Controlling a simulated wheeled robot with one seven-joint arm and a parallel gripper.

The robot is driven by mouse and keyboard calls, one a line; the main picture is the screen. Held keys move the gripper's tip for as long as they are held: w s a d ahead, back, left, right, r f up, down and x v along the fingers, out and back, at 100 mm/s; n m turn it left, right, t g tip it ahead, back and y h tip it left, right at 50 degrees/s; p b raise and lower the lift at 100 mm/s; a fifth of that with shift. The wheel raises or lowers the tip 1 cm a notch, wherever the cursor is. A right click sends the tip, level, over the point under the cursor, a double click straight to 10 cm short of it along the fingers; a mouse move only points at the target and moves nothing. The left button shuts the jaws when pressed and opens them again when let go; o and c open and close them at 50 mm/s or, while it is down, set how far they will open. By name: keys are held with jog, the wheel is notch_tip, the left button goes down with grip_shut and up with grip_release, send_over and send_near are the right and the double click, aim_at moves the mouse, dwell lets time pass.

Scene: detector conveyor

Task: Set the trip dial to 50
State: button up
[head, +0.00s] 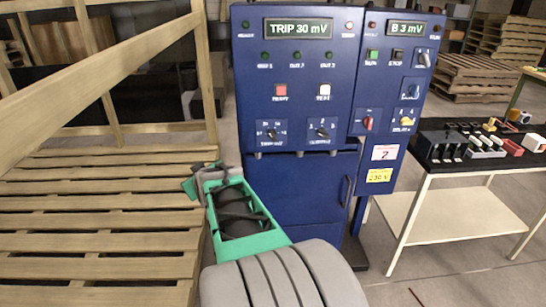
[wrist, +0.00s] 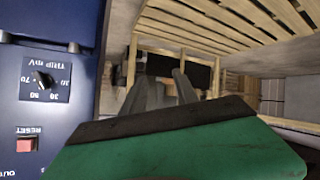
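The trip dial (head: 271,132) is a small black knob low on the left of the blue detector cabinet (head: 300,95). In the wrist view the trip dial (wrist: 42,80) appears upside down at the left, with numbers around it. The green display (head: 298,28) reads TRIP 30 mV. My gripper (head: 198,181) is left of and below the dial, beside the cabinet's left edge and apart from the knob. In the wrist view, grey finger shapes (wrist: 168,92) show beyond the green housing. Their opening is unclear, and nothing held can be made out.
A second dial (head: 321,131) sits right of the trip dial. A red RESET button (head: 280,90) and a white button (head: 324,90) are above. A red knob (head: 368,123) is on the right panel. A wooden pallet-like frame (head: 100,215) stands close left. A table with parts (head: 430,184) stands right.

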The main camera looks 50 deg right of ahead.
jog(key=s+d+f+m+t+h+b, duration=0.15)
jog(key=d+h, duration=0.25)
jog(key=d, duration=0.8)
jog(key=h+b, duration=0.2)
jog(key=h, duration=0.2)
send_near(272, 137)
jog(key=x, duration=0.2)
jog(key=shift+m, duration=0.25)
jog(key=x, duration=0.6)
jog(key=shift+w+d, duration=0.2)
jog(key=shift+w, duration=0.05)
jog(key=shift+w+d, duration=0.2)
jog(key=shift+d, duration=0.05)
grip_shut()
